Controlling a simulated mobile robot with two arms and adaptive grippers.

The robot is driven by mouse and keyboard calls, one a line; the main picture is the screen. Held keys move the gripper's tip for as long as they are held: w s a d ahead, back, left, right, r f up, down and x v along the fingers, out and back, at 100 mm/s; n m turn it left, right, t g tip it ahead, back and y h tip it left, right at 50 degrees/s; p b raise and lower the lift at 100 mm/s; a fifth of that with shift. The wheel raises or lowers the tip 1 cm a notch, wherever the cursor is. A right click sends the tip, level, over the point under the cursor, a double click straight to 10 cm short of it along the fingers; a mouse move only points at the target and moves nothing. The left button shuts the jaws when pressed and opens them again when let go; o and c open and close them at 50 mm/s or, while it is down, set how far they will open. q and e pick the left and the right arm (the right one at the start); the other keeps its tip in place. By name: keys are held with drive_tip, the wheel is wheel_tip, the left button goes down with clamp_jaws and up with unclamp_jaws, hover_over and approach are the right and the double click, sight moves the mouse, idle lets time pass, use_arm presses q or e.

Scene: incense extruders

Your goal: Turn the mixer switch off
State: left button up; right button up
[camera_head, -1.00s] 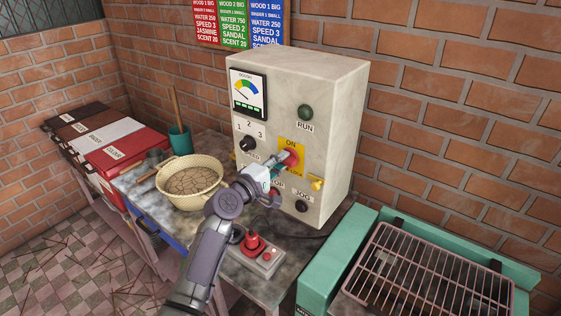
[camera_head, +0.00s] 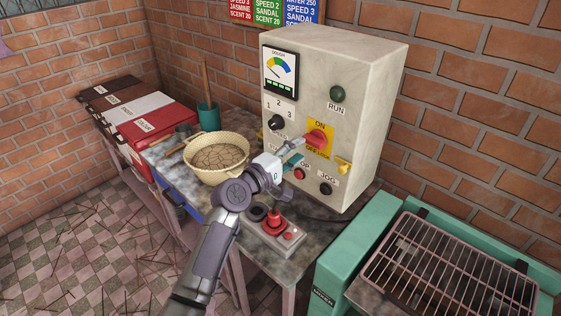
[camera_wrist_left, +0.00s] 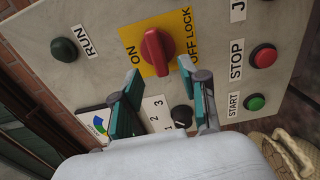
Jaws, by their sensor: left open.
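The mixer switch (camera_head: 316,138) is a red rotary knob on a yellow plate, on the front of the pale control box (camera_head: 355,75). ON is printed above it and OFF LOCK below. The knob also shows large in the left wrist view (camera_wrist_left: 157,52), its raised grip lying crosswise between the two labels. My left gripper (camera_head: 293,151) is in front of the panel, just left of and below the knob. In the left wrist view its teal-padded fingers (camera_wrist_left: 160,82) are apart with nothing between them, and the knob lies beyond their tips. My right gripper is not in view.
Around the switch are a speed dial (camera_head: 276,122), a green RUN lamp (camera_head: 337,94), a red STOP button (camera_head: 299,174), a JOG button (camera_head: 326,188) and a yellow padlock (camera_head: 344,166). A grill (camera_head: 440,270) is at right.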

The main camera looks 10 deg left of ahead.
use_arm(q)
drive_tip(key=v, duration=0.7)
drive_tip(key=shift+d, duration=0.1)
